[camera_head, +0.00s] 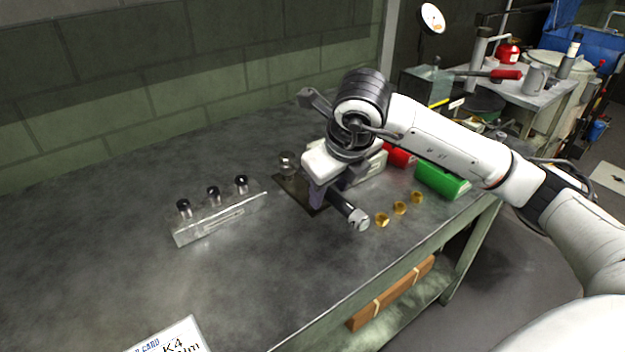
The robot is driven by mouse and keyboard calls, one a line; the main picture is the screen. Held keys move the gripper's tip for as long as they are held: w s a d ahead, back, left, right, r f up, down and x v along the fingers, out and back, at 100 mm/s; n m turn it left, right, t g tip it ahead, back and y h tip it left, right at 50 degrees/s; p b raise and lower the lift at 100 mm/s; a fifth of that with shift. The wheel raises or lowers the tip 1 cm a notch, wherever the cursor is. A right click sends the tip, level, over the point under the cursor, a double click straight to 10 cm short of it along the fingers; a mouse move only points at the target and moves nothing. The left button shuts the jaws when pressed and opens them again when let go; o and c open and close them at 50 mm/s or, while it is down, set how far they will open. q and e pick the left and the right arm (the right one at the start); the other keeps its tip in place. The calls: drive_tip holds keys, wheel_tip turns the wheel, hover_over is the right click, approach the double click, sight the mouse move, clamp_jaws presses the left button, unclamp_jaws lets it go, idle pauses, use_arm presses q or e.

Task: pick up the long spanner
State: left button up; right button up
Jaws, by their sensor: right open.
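I cannot pick out the long spanner with certainty. A grey forked piece (314,99) shows at the upper left of my right wrist; I cannot tell whether it is a spanner end or part of the wrist. My right gripper (334,188) points down over the bench, open, above a dark plate (291,184). A dark cylinder with a bright metal end (346,209) shows just beside and below its fingers. I cannot tell whether they touch. The wrist and hand hide part of the bench behind them. My left gripper is not in view.
A steel post (287,164) stands by the plate. Three brass pieces (400,208), a red bin (399,154) and a green bin (440,179) lie right.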

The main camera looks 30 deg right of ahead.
clamp_jaws()
drive_tip(key=shift+r, duration=0.1)
wheel_tip(320, 180, up, 10)
idle(0.6)
